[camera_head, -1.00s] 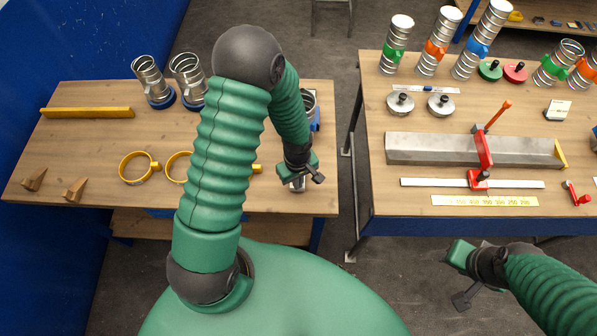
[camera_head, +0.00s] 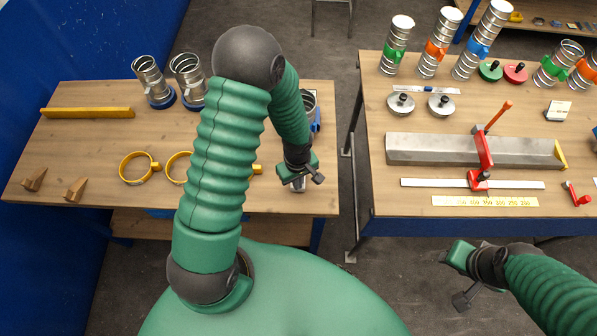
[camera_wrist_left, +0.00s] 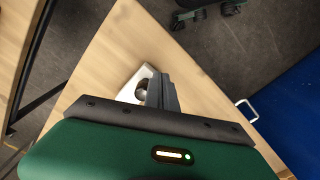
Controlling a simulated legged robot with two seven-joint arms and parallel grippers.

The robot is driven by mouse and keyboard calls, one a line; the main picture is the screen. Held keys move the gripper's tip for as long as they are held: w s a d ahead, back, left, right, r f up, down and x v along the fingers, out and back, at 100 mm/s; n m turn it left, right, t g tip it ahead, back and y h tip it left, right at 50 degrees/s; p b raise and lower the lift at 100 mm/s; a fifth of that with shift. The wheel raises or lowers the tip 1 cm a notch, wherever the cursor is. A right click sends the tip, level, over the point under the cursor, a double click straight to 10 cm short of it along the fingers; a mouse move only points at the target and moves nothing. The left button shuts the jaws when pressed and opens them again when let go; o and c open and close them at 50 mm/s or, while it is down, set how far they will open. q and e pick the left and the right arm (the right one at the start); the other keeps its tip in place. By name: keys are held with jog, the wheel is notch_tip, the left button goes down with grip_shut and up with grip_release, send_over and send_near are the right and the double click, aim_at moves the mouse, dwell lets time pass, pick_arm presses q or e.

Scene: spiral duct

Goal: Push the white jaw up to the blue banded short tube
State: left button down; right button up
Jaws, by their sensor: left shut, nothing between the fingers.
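My left gripper (camera_head: 300,174) is low over the front right part of the left table, shut and with nothing held. In the left wrist view its closed fingers (camera_wrist_left: 163,92) stand beside a white piece with a round metal knob, which looks like the white jaw (camera_wrist_left: 127,93). Only a small part of that jaw shows below the gripper in the head view. I cannot tell whether the fingers touch it. A short metal tube with a blue band (camera_head: 316,118) stands behind my left forearm, mostly hidden.
Two short tubes with blue collars (camera_head: 160,97) stand at the left table's back. Yellow rings (camera_head: 138,168), wooden wedges (camera_head: 75,188) and a yellow bar (camera_head: 86,112) lie there too. The right table holds a long grey beam (camera_head: 430,149) and a red clamp (camera_head: 483,152). A gap separates the tables.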

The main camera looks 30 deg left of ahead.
pick_arm(q)
jog(key=shift+f, duration=0.1)
dwell(0.4)
jog(key=shift+f+b, duration=1.9)
jog(key=shift+f, duration=0.3)
jog(key=shift+w+a, duration=0.35)
jog(key=shift+w, duration=0.25)
jog(key=shift+w+a, duration=0.35)
jog(key=shift+w, duration=0.2)
jog(key=shift+w+a+p, duration=0.15)
jog(key=shift+w+a, duration=0.3)
jog(key=shift+w, duration=0.2)
jog(key=shift+w+a+p, duration=0.15)
jog(key=shift+w+a, duration=0.25)
jog(key=shift+w, duration=0.25)
jog(key=shift+w+a, duration=0.5)
jog(key=shift+w, duration=0.3)
jog(key=shift+w+a, duration=0.45)
jog(key=shift+w, duration=0.35)
jog(key=shift+r, duration=0.1)
